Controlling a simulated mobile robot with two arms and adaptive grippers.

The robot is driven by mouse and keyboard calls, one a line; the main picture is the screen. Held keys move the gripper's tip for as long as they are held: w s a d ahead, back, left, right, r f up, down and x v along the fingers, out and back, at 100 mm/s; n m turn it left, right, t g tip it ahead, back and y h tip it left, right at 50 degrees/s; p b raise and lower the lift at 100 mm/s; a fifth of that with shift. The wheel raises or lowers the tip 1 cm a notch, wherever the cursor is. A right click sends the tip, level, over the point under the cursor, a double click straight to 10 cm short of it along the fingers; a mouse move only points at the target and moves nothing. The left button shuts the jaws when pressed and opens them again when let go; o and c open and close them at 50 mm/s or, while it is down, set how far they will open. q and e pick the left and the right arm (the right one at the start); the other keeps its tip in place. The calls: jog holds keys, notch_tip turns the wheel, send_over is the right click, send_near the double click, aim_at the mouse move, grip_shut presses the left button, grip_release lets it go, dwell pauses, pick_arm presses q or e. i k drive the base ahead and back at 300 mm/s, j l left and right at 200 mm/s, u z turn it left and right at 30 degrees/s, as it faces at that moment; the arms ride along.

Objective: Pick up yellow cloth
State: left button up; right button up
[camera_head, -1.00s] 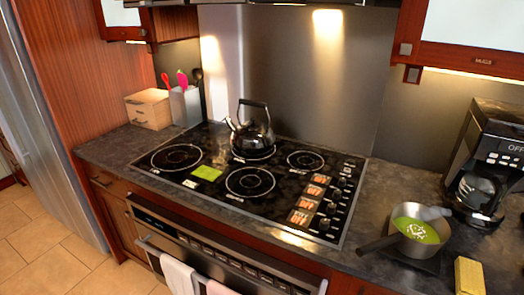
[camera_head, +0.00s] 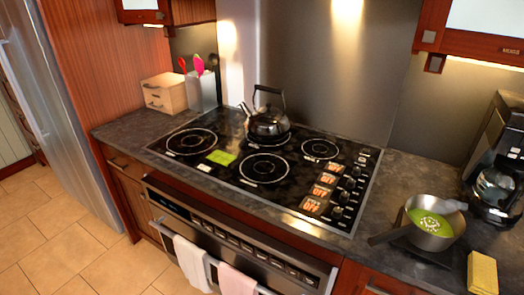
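A yellow block-shaped thing (camera_head: 482,273), which may be the yellow cloth, lies on the dark counter at the lower right, in front of the pot. It looks like a folded cloth or a sponge; I cannot tell which. A flat yellow-green piece (camera_head: 221,157) lies on the black cooktop between the left burners. A white cloth (camera_head: 192,262) and a pale pink cloth (camera_head: 236,280) hang over the oven handle. Neither of my grippers is in view.
A black kettle (camera_head: 268,122) stands on a back burner of the cooktop (camera_head: 215,176). A pot (camera_head: 436,240) with green contents stands right of the cooktop, its handle pointing left. A coffee maker (camera_head: 500,165) is behind it. A wooden box (camera_head: 164,95) stands at the back left. Tiled floor is free at the left.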

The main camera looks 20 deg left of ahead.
aim_at(483, 276)
jog(key=z, duration=1.25)
jog(key=u, duration=1.55)
jog(key=z, duration=1.55)
jog(key=j+z, duration=0.3)
jog(key=j, duration=1.1)
